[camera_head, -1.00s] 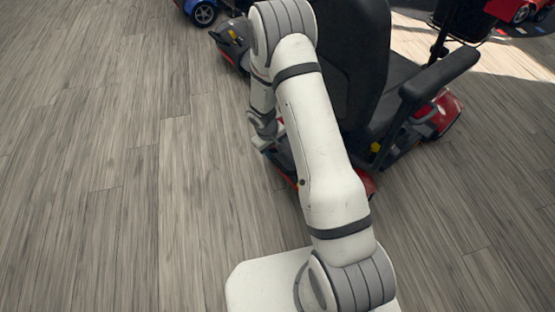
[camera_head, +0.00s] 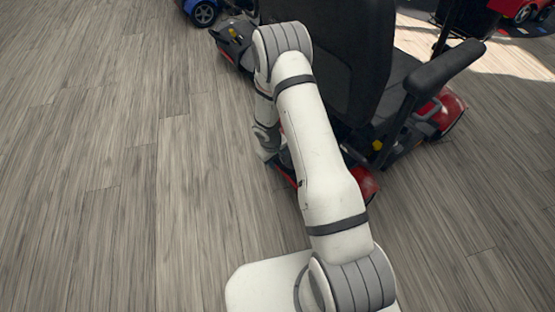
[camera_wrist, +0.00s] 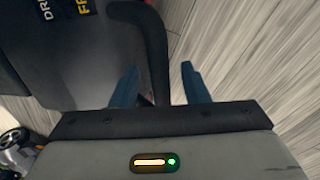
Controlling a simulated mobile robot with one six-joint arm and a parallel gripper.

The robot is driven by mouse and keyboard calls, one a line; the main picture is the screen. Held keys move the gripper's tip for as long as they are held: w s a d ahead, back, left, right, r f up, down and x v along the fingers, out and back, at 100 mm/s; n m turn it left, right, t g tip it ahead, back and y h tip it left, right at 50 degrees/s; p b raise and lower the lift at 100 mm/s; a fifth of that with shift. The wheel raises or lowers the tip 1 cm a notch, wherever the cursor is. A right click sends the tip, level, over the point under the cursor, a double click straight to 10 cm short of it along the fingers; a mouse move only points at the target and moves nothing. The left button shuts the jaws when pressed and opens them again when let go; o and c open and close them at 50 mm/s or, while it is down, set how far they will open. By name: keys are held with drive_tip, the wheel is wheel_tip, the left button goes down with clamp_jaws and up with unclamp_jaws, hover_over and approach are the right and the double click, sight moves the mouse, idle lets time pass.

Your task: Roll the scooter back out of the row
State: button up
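A mobility scooter with a black seat (camera_head: 345,60) and red body (camera_head: 368,186) stands just ahead, its seat back towards me. Its right armrest (camera_head: 445,78) sticks out. In the wrist view a black curved lever (camera_wrist: 152,35) runs down beside a dark panel (camera_wrist: 85,65) with a partly visible label (camera_wrist: 62,9) reading "DR" and "FR". My gripper (camera_wrist: 160,66) is open, with a finger on each side of the lever in the picture. I cannot tell whether it touches the lever. In the head view my arm reaches low to the scooter's left rear; the fingertips are hidden there.
A dark scooter part (camera_head: 235,38) lies ahead left, with a blue vehicle (camera_head: 203,12) beyond it. A red vehicle (camera_head: 525,10) stands at the far right.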

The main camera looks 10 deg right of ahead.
clamp_jaws()
drive_tip(key=shift+s, duration=0.1)
idle(0.4)
